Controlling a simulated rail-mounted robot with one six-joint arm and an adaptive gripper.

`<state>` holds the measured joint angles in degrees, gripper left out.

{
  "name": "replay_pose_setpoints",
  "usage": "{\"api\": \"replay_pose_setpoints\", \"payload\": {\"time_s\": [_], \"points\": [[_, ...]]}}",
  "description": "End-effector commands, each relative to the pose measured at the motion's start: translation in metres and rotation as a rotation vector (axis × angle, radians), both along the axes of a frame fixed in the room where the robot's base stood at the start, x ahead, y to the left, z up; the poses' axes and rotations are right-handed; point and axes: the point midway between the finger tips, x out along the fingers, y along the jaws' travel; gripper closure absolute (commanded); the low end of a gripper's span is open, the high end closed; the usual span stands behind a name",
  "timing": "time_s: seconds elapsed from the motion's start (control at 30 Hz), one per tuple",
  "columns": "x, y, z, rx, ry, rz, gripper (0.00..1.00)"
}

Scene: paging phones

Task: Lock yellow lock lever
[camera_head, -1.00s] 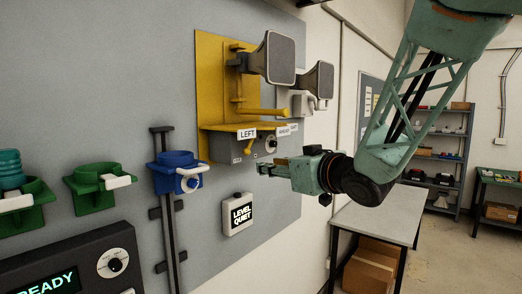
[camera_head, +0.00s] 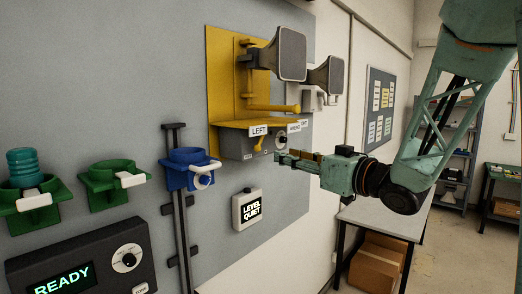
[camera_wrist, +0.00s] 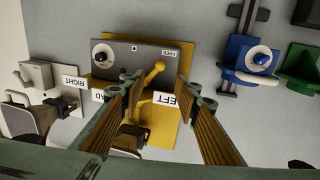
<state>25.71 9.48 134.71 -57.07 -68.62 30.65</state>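The small yellow lock lever (camera_head: 259,144) is on the front of a grey box (camera_head: 234,146) under the yellow bracket. In the wrist view the lever (camera_wrist: 154,73) angles across the grey box face (camera_wrist: 120,56), beside a small "FREE" label (camera_wrist: 168,51). My gripper (camera_head: 278,157) is right of and slightly below the lever in the head view, pointing toward the panel. In the wrist view my gripper's fingers (camera_wrist: 160,92) are spread apart with nothing between their tips. The lever shows beyond the gap, apart from the fingers.
A longer yellow handle (camera_head: 272,108) and two horn speakers (camera_head: 290,54) are above the box. "LEFT" (camera_head: 258,132) and other labels line the bracket edge.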

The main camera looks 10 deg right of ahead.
Motion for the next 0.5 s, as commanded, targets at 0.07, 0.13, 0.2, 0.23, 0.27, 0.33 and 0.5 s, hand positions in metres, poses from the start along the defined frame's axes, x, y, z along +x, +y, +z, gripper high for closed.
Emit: {"api": "replay_pose_setpoints", "payload": {"time_s": [0.07, 0.13, 0.2, 0.23, 0.27, 0.33, 0.5], "points": [[0.002, 0.001, 0.0, 0.0, 0.0, 0.0, 0.71], [0.004, 0.002, 0.0, 0.0, 0.0, 0.0, 0.71], [0.006, 0.003, 0.0, 0.0, 0.001, 0.0, 0.71], [0.008, 0.004, 0.0, 0.0, 0.001, 0.001, 0.71], [0.01, 0.005, 0.0, -0.001, 0.0, 0.001, 0.71], [0.014, 0.007, 0.0, -0.001, 0.0, 0.002, 0.71], [0.028, 0.014, 0.0, 0.0, 0.001, 0.002, 0.71]]}}
